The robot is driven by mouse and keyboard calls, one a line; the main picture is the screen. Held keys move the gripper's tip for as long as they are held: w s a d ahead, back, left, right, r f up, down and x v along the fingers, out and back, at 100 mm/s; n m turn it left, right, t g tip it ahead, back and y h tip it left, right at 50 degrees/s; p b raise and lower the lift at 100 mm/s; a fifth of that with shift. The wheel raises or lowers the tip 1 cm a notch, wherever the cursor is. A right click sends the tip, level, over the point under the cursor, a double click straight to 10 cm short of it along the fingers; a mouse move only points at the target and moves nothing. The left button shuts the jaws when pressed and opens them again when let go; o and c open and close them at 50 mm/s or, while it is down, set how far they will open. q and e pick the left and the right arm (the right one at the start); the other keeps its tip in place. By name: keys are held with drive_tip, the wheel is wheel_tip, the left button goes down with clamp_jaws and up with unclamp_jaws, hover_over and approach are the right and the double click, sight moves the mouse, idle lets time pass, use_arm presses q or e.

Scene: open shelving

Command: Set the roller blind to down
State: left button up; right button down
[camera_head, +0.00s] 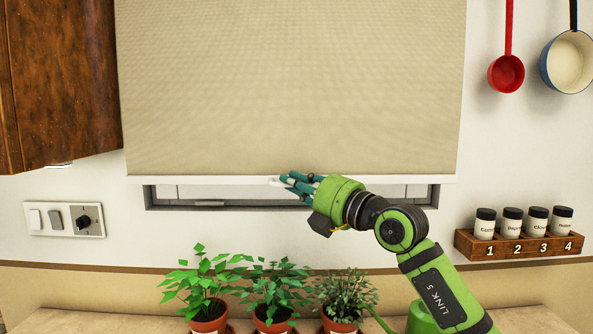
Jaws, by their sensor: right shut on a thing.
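The beige roller blind (290,80) hangs over most of the window in the head view. Its white bottom bar (200,183) sits a little above the lower window frame. A narrow strip of the window (240,193) shows below the bar. My right gripper (281,181) is at the middle of the bottom bar, shut on it, with its fingers pointing left. The gripper hides a short part of the bar. My right arm comes in from the lower right. My left gripper is not in view.
Several potted plants, one of them the middle plant (272,290), stand on the counter (90,320) below the window. A spice rack (520,246) is on the wall at right. A wooden cabinet (60,80) is at upper left. A red ladle (506,73) and a pan (568,62) hang at upper right.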

use_arm(q)
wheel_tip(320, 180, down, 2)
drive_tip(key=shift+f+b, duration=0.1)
drive_tip(key=shift+b, duration=0.6)
use_arm(e)
wheel_tip(320, 180, down, 4)
drive_tip(key=shift+a+f, duration=0.15)
drive_tip(key=shift+f, duration=0.05)
drive_tip(key=shift+f, duration=0.1)
drive_tip(key=c, duration=1.5)
unclamp_jaws()
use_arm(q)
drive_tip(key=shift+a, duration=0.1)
use_arm(e)
drive_tip(key=shift+s, duration=0.1)
drive_tip(key=v, duration=1.2)
drive_tip(key=shift+r, duration=0.25)
